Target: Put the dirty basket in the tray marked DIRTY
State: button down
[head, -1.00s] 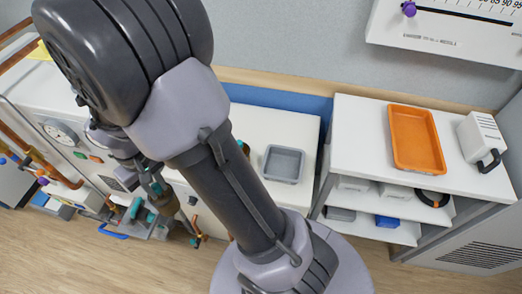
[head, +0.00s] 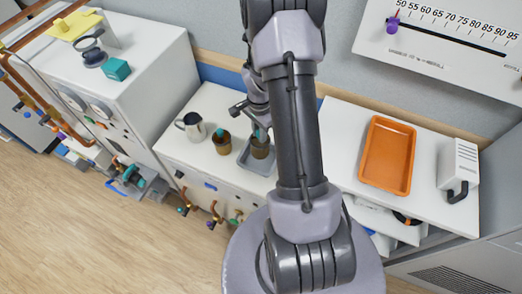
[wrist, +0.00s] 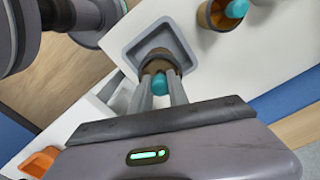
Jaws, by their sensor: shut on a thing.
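My gripper (wrist: 160,82) is shut on the teal top of a brown basket (wrist: 156,64). In the head view the held basket (head: 260,150) is over or in the grey tray (head: 249,167); I cannot tell whether it touches the floor of the tray. The tray's rim (wrist: 133,50) surrounds the basket in the wrist view. A second brown basket with a teal top (head: 222,144) stands on the white counter left of the tray, and also shows in the wrist view (wrist: 215,17). No DIRTY marking is readable, and neither basket can be told as dirty.
A metal jug (head: 191,127) stands left of the second basket. An orange tray (head: 388,155) lies on the white shelf unit at right, beside a white box with a black handle (head: 458,168). A white cabinet (head: 140,75) stands at the left, with pipes and valves.

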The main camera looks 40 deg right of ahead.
notch_tip(320, 180, down, 6)
jog(key=shift+r+b, duration=0.1)
jog(key=shift+b, duration=0.55)
jog(key=c, duration=1.3)
grip_release()
